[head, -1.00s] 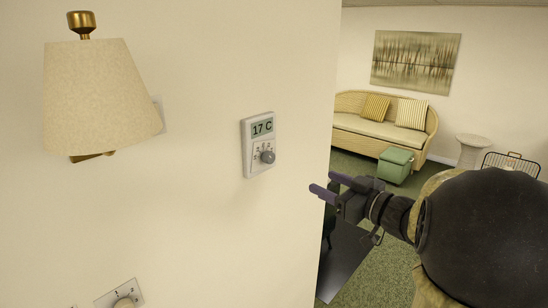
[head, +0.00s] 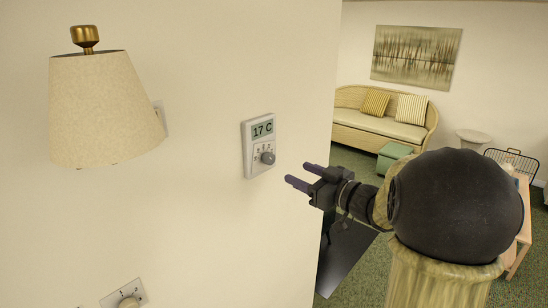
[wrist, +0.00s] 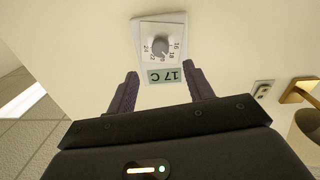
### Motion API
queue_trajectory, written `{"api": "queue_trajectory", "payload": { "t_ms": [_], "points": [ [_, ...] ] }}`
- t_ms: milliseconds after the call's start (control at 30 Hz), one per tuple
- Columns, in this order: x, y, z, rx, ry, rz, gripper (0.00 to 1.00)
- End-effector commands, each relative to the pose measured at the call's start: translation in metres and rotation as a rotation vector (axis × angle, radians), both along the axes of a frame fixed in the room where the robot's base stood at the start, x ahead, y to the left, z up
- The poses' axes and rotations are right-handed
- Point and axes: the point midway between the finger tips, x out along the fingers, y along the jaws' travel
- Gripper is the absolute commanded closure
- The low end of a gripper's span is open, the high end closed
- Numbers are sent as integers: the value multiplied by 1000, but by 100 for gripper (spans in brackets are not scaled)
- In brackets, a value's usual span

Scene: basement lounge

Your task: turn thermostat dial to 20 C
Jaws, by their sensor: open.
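The thermostat (head: 258,146) is a white box on the cream wall. Its display reads 17 C, and a grey round dial (head: 268,158) sits below it. In the wrist view the thermostat (wrist: 143,30) appears upside down, with its dial (wrist: 160,46) ringed by numbers. My gripper (head: 299,174) is open and empty, to the right of the dial and a little lower in the head view, apart from it. In the wrist view the two fingers stand on either side of the display, short of the dial.
A wall lamp (head: 103,110) with a cream shade juts out at the left. Another wall control (head: 126,297) is at the bottom left. The wall ends right of the thermostat; beyond are a wicker sofa (head: 385,128) and a green ottoman (head: 393,155).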

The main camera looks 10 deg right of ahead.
Motion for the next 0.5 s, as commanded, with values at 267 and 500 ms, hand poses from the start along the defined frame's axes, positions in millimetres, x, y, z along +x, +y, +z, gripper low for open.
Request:
{"api": "queue_trajectory", "payload": {
  "t_ms": [267,500],
  "points": [
    [42,28,2,1,2,3,48],
    [74,49,2,1,1,2,48]
  ]
}}
